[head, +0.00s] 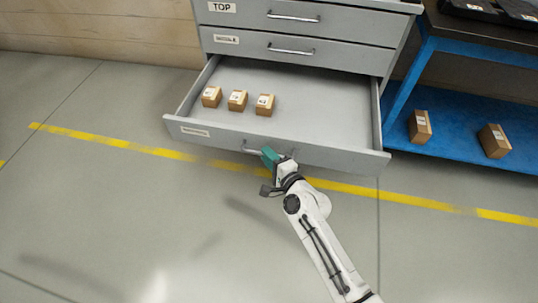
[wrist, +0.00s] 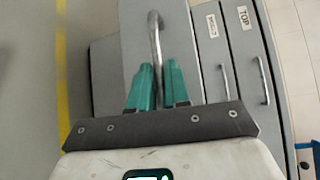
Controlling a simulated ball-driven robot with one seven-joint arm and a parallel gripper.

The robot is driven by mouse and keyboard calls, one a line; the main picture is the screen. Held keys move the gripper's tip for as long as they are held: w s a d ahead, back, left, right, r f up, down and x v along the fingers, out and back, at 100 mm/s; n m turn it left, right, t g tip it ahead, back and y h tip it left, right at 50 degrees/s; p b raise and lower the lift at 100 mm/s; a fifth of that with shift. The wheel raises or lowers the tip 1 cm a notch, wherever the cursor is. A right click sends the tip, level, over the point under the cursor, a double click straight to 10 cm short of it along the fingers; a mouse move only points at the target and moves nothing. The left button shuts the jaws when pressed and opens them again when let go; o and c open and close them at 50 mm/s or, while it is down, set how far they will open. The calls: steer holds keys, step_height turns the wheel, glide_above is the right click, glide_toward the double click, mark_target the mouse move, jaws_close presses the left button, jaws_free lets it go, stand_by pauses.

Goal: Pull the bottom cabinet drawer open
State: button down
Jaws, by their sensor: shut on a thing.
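The bottom cabinet drawer (head: 330,125) is grey and stands pulled out, its inside visible from above. Its front carries a label (head: 194,132) and a metal bar handle (head: 250,148). My gripper (head: 272,158) has teal fingers and is at the handle, in front of the drawer. In the wrist view the handle (wrist: 155,40) runs between the teal fingers (wrist: 158,75), which are shut on it. Part of the handle is hidden behind my gripper in the head view.
Three small brown boxes (head: 238,100) sit in the drawer. The middle drawer (head: 340,58) and top drawer (head: 345,22) above are shut. A blue shelf (head: 455,140) with two boxes stands at right. A yellow line crosses the clear floor (head: 100,210).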

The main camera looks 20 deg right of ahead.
steer(key=shift+f, duration=0.1)
steer(key=c, duration=1.2)
jaws_free()
steer(key=shift+o, duration=0.2)
steer(key=v, duration=1.1)
steer(key=shift+p, duration=0.35)
